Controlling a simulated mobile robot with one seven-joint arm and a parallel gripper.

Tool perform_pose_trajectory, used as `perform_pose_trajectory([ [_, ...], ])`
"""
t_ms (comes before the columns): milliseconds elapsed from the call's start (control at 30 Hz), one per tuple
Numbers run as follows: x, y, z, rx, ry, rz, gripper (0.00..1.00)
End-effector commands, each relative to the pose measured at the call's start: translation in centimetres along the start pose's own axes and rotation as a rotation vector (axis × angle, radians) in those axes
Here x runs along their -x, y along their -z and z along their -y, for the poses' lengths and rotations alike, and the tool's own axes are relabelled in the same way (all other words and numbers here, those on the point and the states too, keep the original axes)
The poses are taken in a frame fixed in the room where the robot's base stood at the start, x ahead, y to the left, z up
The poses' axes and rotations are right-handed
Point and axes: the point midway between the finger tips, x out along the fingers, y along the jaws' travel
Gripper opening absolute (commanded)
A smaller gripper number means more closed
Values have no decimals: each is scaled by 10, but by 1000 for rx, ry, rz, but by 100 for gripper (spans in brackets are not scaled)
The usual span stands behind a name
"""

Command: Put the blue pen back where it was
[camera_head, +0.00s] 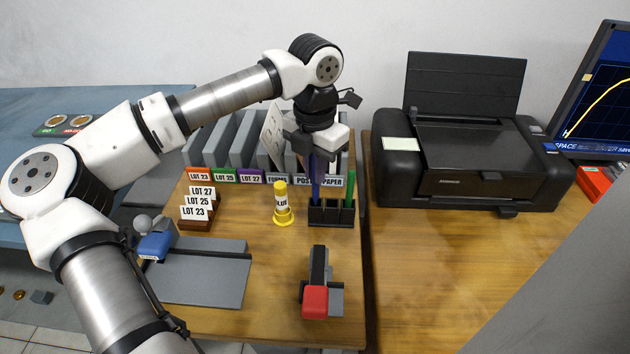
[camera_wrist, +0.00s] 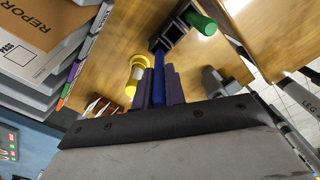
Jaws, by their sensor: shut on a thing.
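My gripper (camera_head: 316,152) is shut on the blue pen (camera_head: 316,188), which hangs upright below it. In the wrist view the blue pen (camera_wrist: 158,82) lies between the two dark fingers. The black pen holder (camera_head: 331,213) stands on the wooden desk, with a row of compartments. The lower end of the blue pen is over the holder's left part; I cannot tell whether it is inside a compartment. A green pen (camera_head: 349,189) stands in the right end compartment. The holder (camera_wrist: 168,36) and green pen (camera_wrist: 201,23) also show in the wrist view.
A yellow cylinder on a round base (camera_head: 282,203) stands just left of the holder. Grey file racks (camera_head: 240,143) stand behind. A red-ended stapler-like tool (camera_head: 316,290) lies in front. A black printer (camera_head: 465,150) is to the right. Desk between holder and tool is clear.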

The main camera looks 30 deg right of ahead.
Motion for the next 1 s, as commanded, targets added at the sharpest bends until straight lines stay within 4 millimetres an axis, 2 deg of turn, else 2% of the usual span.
perform_pose_trajectory([
  [233,-35,0,1,0,3,-2,0],
  [633,-43,0,0,0,1,0,0],
  [667,-43,0,0,0,1,0,13],
  [800,-41,0,0,0,1,0,32],
  [1000,-41,0,0,0,1,-1,34],
])
